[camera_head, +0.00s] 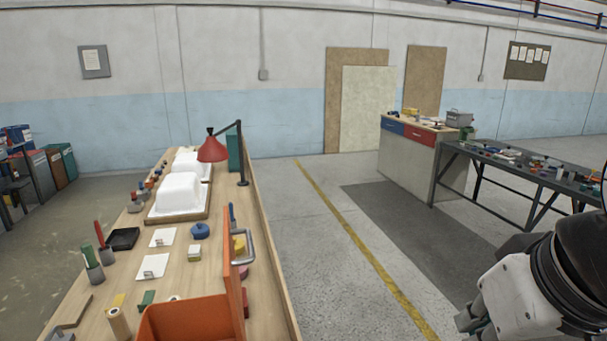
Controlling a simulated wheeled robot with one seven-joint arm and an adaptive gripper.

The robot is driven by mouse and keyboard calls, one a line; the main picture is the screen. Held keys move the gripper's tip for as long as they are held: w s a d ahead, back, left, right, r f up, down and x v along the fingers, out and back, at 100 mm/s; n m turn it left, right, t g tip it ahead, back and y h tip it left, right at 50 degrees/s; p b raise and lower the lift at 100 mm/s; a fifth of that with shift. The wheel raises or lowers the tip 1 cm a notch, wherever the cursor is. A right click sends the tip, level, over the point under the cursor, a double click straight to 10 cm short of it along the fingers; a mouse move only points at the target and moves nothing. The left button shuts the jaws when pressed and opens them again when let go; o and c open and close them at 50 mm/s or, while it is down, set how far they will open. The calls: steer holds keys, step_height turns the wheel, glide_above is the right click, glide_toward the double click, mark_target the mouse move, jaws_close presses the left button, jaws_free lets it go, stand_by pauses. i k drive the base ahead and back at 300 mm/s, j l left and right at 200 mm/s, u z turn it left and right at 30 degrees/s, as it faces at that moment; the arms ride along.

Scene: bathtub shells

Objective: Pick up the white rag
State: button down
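Two thin white squares lie flat on the wooden workbench at left, a farther one (168,231) and a nearer one (160,260). Each has a small item on it. I cannot tell whether either is the white rag; a small whitish block (195,253) lies to their right. Part of my arm shows at the lower right, with grey parts at its lower left end that may be my gripper (468,320). It is far to the right of the bench and touches nothing I can see. Its fingers are not clear.
The workbench (75,316) holds white tub shells (180,192), a red lamp (212,149), an orange bin (190,320) and several small tools. A cluttered metal table (480,150) and a drawer cabinet (410,165) stand at right. The floor between is clear.

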mark_target(195, 254)
steer(key=l+u, duration=0.4)
steer(key=i+l+u, duration=0.1)
steer(key=l+u, duration=0.5)
steer(key=u, duration=0.15)
steer(key=l+u, duration=0.35)
steer(key=i+l, duration=0.1)
steer(key=l, duration=0.2)
steer(key=i+l, duration=0.1)
steer(key=l, duration=0.15)
steer(key=j+z, duration=0.25)
steer(key=j, duration=0.6)
steer(key=j+z, duration=0.25)
steer(key=j, duration=0.55)
steer(key=l+z, duration=0.25)
steer(key=z, duration=0.25)
steer(key=i+l+z, duration=0.3)
steer(key=i+l, duration=0.2)
steer(key=l, duration=0.3)
steer(key=i+l+z, duration=0.35)
steer(key=i+l, duration=0.25)
steer(key=l, duration=0.15)
steer(key=i+u, duration=0.3)
steer(key=i, duration=0.2)
steer(key=i+l+u, duration=0.3)
steer(key=i, duration=0.2)
steer(key=i+l+u, duration=0.3)
steer(key=i, duration=0.2)
steer(key=j, duration=0.1)
